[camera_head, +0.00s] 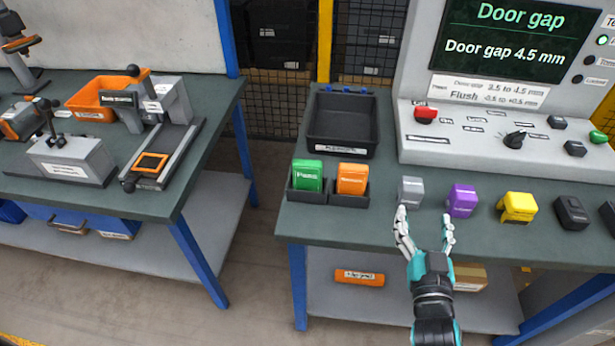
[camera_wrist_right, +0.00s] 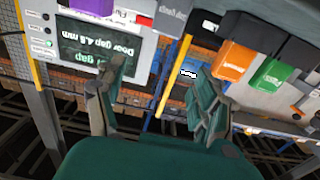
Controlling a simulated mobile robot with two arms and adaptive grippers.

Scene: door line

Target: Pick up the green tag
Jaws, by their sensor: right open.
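The green tag (camera_head: 308,175) stands upright in the left slot of a small black holder (camera_head: 305,195) near the front left of the right-hand bench. An orange tag (camera_head: 352,178) stands in the slot beside it. My right gripper (camera_head: 424,217) is open and empty by the bench's front edge, to the right of the green tag and apart from it. The right wrist view shows its spread fingers (camera_wrist_right: 168,75), with the green tag (camera_wrist_right: 272,72) and orange tag (camera_wrist_right: 232,62) off to the right. My left gripper is not in view.
A grey block (camera_head: 411,190), a purple block (camera_head: 461,200), a yellow block (camera_head: 517,207) and black blocks line the bench (camera_head: 390,226) front. A black tray (camera_head: 341,130) sits behind the tags. A control panel (camera_head: 460,130) stands at the back right. Another bench (camera_head: 60,192) is at left.

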